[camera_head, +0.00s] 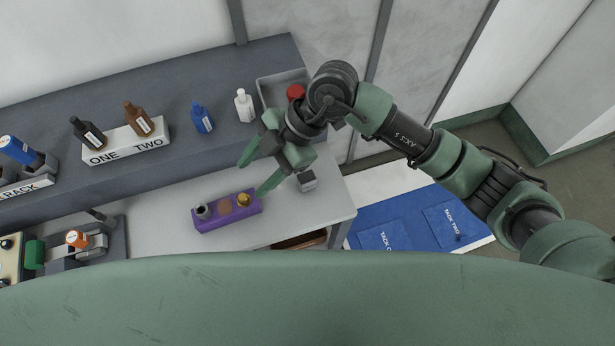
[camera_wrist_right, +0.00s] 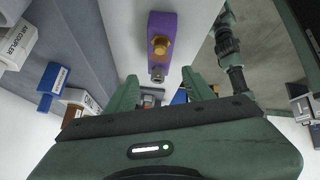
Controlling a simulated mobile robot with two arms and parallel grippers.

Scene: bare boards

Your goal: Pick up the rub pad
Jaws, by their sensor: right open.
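A purple block (camera_head: 228,212) lies on the light grey worktop and carries a grey piece (camera_head: 202,212), a flat brown round piece (camera_head: 225,206) and a gold knob (camera_head: 244,199). I cannot tell for sure which thing is the rub pad. My right gripper (camera_head: 252,174) is open and empty, above and behind the block, its fingers pointing left. In the right wrist view the purple block (camera_wrist_right: 175,25) shows beyond the open fingers (camera_wrist_right: 159,78), with its gold knob (camera_wrist_right: 160,44). My left gripper is not in view.
A dark raised shelf (camera_head: 187,95) behind holds a white ONE TWO rack (camera_head: 125,143), a blue bottle (camera_head: 203,118), a white bottle (camera_head: 243,106) and a grey bin (camera_head: 272,87). A device with an orange cap (camera_head: 77,239) stands at left. The worktop around the block is mostly clear.

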